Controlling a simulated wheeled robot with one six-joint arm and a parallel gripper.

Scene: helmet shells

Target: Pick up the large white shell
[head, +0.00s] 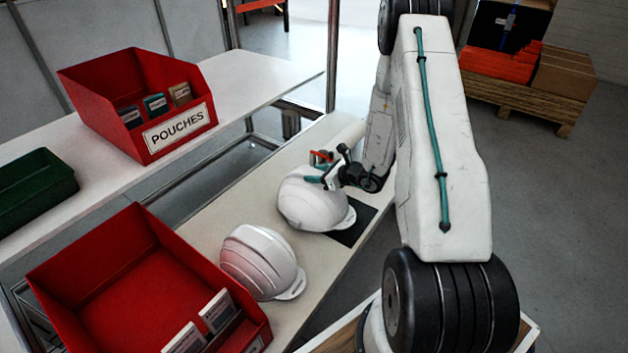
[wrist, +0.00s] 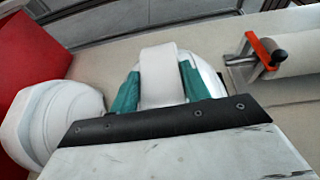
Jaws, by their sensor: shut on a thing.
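A white helmet shell (head: 308,206) sits brim down, partly over a dark mat (head: 356,231) on the bench; it looks like the larger of two. My gripper (head: 326,171) is at the top of this shell, shut on it. In the wrist view, my gripper's teal fingers (wrist: 158,88) stand on either side of a raised white band of the shell (wrist: 160,62). Whether the shell is clear of the bench, I cannot tell. The second white shell (head: 258,260) rests nearer on the bench and shows at the left of the wrist view (wrist: 62,112).
A white roll (head: 347,134) with an orange-and-grey fitting (wrist: 265,54) lies just beyond the held shell. A red bin (head: 118,290) stands beside the second shell. A red POUCHES bin (head: 100,92) and a green tray (head: 35,190) are on the rear table.

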